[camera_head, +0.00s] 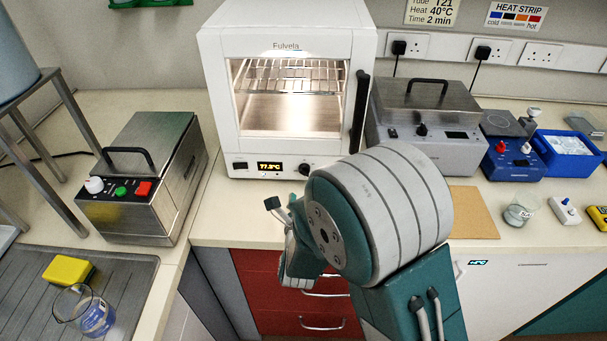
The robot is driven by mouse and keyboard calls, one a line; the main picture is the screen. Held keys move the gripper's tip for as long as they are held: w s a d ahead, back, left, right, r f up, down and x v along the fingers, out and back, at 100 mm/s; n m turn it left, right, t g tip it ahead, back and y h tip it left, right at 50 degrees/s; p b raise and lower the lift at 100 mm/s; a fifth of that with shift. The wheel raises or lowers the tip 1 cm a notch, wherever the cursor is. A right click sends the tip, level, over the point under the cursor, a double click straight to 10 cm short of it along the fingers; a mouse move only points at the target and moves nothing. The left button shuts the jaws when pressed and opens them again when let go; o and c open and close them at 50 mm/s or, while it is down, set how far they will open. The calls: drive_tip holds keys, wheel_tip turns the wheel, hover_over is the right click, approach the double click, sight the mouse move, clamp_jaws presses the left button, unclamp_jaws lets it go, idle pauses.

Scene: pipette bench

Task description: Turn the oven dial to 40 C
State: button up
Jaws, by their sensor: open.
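The black oven dial (305,169) sits right of the display on the front panel, just above my arm in the picture. My gripper (281,204) is below the oven's front panel in the picture, apart from the dial. It is open and looks empty, partly hidden behind my large arm joint.
A steel lidded bath (425,98) stands right of the oven, and a steel box with buttons (150,165) stands left. A blue hotplate (512,160), beaker (519,212) and brown mat (472,212) are at right. A wall note (432,11) reads Heat 40°C.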

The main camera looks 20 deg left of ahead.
sight(304, 171)
drive_tip(key=x, duration=0.6)
drive_tip(key=shift+w, duration=0.1)
clamp_jaws()
